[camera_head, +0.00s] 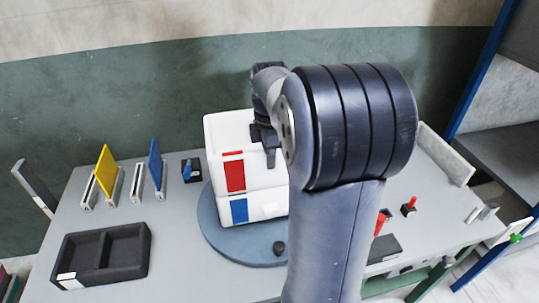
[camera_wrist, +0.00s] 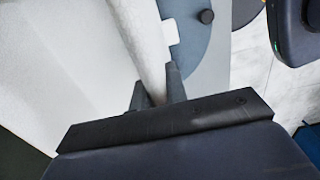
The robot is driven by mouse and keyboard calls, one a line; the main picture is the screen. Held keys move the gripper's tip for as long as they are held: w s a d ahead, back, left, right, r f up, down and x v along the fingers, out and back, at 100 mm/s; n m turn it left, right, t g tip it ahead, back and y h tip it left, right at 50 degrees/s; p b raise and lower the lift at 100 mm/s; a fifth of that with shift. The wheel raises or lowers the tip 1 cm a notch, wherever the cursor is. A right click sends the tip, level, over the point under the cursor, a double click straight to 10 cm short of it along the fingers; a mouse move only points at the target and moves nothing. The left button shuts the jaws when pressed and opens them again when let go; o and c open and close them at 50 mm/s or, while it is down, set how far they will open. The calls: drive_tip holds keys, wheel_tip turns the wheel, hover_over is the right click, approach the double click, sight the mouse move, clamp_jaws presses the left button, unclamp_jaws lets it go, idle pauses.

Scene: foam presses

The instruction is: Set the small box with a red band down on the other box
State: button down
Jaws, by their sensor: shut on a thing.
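The small white box with a red band (camera_head: 235,172) is upright over the white box with a blue band (camera_head: 239,209) in the head view. Their faces nearly line up and I see no clear gap between them. The lower box stands on a round blue-grey plate (camera_head: 214,232). My gripper (camera_head: 268,150) is at the upper right of the red-banded box, partly hidden by my arm. In the wrist view, my gripper (camera_wrist: 157,88) is shut on a white wall (camera_wrist: 145,45) of that box, one finger on each side.
A black two-part tray (camera_head: 128,250) lies at the table's front left. Yellow (camera_head: 105,170) and blue (camera_head: 155,163) panels stand in holders behind it. A small dark lump (camera_head: 279,248) is on the plate's front. Red-topped items (camera_head: 409,206) are at the right.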

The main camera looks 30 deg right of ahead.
drive_tip(key=c, duration=1.3)
unclamp_jaws()
drive_tip(key=shift+r, duration=0.1)
wheel_tip(320, 180, up, 11)
drive_tip(key=shift+f, duration=0.15)
drive_tip(key=shift+f, duration=0.15)
wheel_tip(320, 180, down, 11)
drive_tip(key=shift+r, duration=0.15)
wheel_tip(320, 180, up, 2)
drive_tip(key=shift+p, duration=0.5)
